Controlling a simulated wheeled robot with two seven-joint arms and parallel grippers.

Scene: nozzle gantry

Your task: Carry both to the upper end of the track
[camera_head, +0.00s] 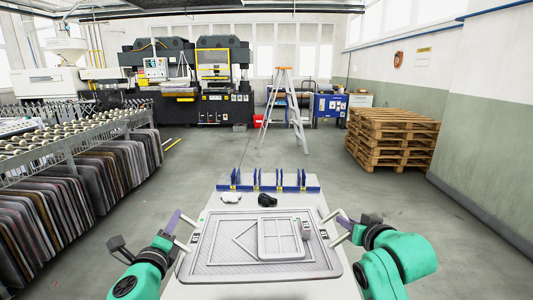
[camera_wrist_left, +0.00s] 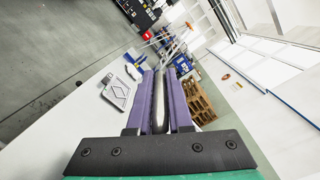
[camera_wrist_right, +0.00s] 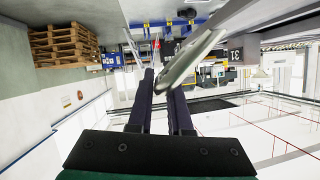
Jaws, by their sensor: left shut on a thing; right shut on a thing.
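A wide grey tray (camera_head: 215,262) with raised bar handles at its left and right sides lies level in front of me, over the white table. An arrow-like outline marks its ribbed surface. A smaller grey gridded frame (camera_head: 281,238) rests on it, right of the middle, with a small dark block (camera_head: 306,230) at its right edge. My left gripper (camera_head: 181,222) is shut on the left handle, a bar also seen between the fingers in the left wrist view (camera_wrist_left: 161,92). My right gripper (camera_head: 338,221) is shut on the right handle (camera_wrist_right: 190,58). I cannot tell whether the tray touches the table.
A blue rack (camera_head: 270,186) with several uprights stands at the table's far end, with a white piece (camera_head: 231,198) and a black piece (camera_head: 268,200) before it. A roller track (camera_head: 60,140) runs along the left. Pallets (camera_head: 392,138) and a stepladder (camera_head: 292,110) stand beyond; the floor between is clear.

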